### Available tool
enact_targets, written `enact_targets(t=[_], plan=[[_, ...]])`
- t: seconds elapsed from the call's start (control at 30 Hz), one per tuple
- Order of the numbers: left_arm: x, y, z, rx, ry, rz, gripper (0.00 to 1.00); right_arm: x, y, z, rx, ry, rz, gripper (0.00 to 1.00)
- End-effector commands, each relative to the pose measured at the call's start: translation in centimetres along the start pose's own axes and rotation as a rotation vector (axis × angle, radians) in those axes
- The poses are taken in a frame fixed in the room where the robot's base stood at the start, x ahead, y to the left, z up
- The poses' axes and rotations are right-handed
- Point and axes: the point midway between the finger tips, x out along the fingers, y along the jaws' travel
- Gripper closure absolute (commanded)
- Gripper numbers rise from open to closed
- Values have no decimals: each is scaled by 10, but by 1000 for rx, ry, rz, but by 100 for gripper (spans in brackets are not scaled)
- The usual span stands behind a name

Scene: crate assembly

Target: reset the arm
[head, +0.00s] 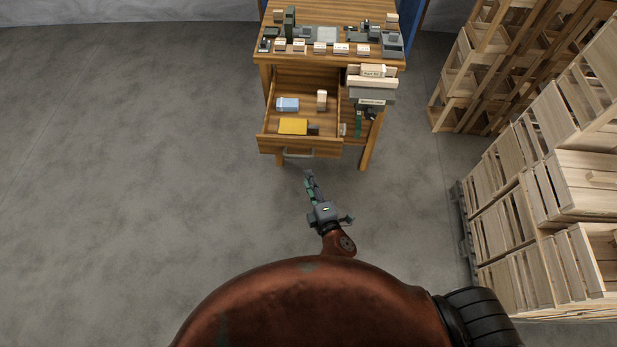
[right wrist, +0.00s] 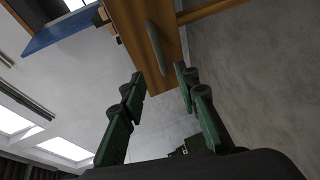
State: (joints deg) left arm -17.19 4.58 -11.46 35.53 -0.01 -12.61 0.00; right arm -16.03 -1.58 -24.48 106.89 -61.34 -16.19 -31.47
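My right gripper (head: 309,180) is in the middle of the head view, just in front of the wooden desk's open drawer. In the right wrist view its two green fingers (right wrist: 160,88) are spread apart with nothing between them. The drawer front (right wrist: 140,32) and its metal handle (right wrist: 156,47) show beyond the fingertips, apart from them. The handle also shows in the head view (head: 298,154). My left gripper is in neither view.
The open drawer (head: 300,145) holds a blue box (head: 287,104), a yellow box (head: 292,126) and small items. The desk top (head: 330,10) carries several small objects. Wooden crates (head: 550,190) are stacked at the right. The floor at left is clear.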

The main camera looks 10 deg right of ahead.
Motion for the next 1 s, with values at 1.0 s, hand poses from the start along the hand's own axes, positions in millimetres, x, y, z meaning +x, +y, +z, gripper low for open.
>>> enact_targets(t=[1.0], plan=[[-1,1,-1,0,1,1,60,-39,-298,69,423,-139,-499,71]])
